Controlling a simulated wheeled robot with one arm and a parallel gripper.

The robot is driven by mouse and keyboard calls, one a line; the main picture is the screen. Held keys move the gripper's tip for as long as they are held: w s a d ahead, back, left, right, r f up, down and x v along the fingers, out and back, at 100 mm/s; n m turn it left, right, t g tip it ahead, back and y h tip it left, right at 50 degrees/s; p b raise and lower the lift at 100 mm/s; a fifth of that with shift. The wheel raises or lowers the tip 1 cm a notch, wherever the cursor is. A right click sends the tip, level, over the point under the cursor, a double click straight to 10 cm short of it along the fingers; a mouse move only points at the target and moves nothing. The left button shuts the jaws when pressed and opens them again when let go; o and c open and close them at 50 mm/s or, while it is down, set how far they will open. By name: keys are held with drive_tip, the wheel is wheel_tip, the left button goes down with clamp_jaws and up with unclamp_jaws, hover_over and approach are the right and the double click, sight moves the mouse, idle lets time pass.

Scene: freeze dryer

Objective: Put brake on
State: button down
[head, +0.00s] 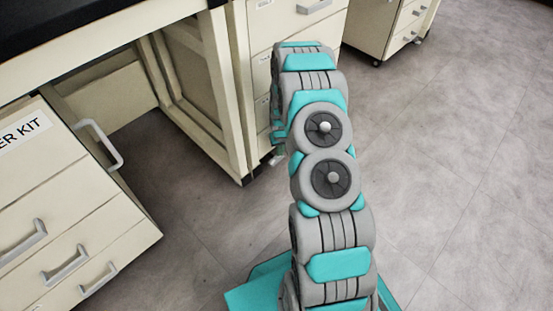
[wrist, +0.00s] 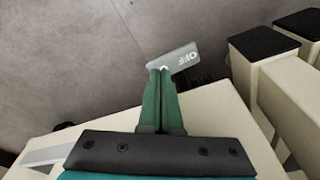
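A small grey brake tab (wrist: 176,61) marked "OFF" shows in the wrist view, just beyond my fingertips; the lettering appears upside down. My gripper (wrist: 161,72) has its two green fingers together, with no clear gap between them. The fingertips overlap the near edge of the tab in the picture; I cannot tell whether they touch it. A dark, unclear part lies to the right of the tab, in shadow.
My arm reaches down beside a cream drawer cabinet (head: 263,73) in the head view. A bench with a black top (head: 80,30) and drawers stands at left. Another cabinet (head: 385,27) on casters stands at the back. The grey floor (head: 460,170) at right is clear.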

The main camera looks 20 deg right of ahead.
drive_tip(key=shift+f, duration=0.25)
drive_tip(key=shift+r, duration=0.1)
drive_tip(key=shift+r+p, duration=0.65)
drive_tip(key=shift+r, duration=2.8)
